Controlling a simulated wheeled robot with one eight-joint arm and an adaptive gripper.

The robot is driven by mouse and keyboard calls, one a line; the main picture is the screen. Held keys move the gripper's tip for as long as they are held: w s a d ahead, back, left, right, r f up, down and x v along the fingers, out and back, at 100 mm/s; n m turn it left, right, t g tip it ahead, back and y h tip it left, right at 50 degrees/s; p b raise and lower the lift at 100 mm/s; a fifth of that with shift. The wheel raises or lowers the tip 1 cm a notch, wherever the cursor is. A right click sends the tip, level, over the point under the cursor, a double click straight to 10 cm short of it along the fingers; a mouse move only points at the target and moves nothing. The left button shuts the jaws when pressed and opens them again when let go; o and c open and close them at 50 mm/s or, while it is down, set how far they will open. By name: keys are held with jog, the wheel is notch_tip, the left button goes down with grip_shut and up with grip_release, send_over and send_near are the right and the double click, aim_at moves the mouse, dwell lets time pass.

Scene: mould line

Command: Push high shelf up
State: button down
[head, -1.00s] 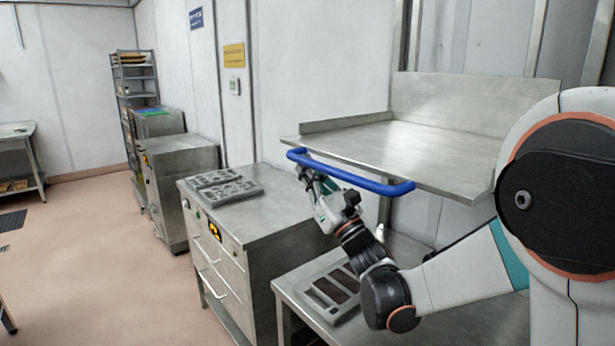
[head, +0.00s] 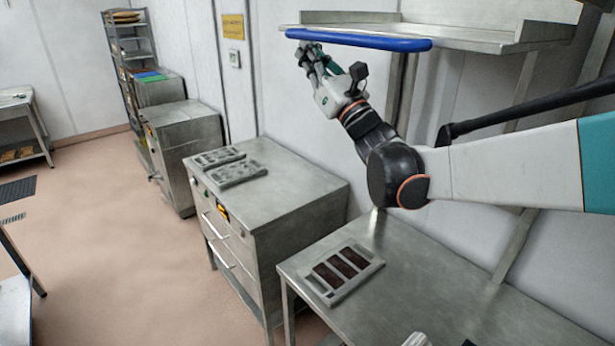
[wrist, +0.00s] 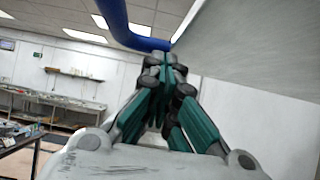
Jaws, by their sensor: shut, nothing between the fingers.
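The high shelf (head: 440,31) is a metal shelf at the top of the head view, seen nearly edge-on at about camera height. A blue handle bar (head: 365,41) runs along its front edge. My gripper (head: 304,48) is shut and empty, with its fingertips just under the left part of the bar; whether they touch it is hard to tell. In the wrist view the shut green and grey fingers (wrist: 168,70) point up towards the blue bar (wrist: 128,32). The shelf's underside (wrist: 250,60) fills the upper right there.
A metal table (head: 430,285) below holds a mould tray (head: 345,274) with dark bars. A cabinet (head: 290,190) to its left carries empty moulds (head: 235,168). A lower cabinet and rack (head: 125,45) stand farther back. The floor (head: 110,240) at left is mostly clear.

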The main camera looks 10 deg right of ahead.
notch_tip(320, 180, up, 32)
jog(key=p, duration=1.5)
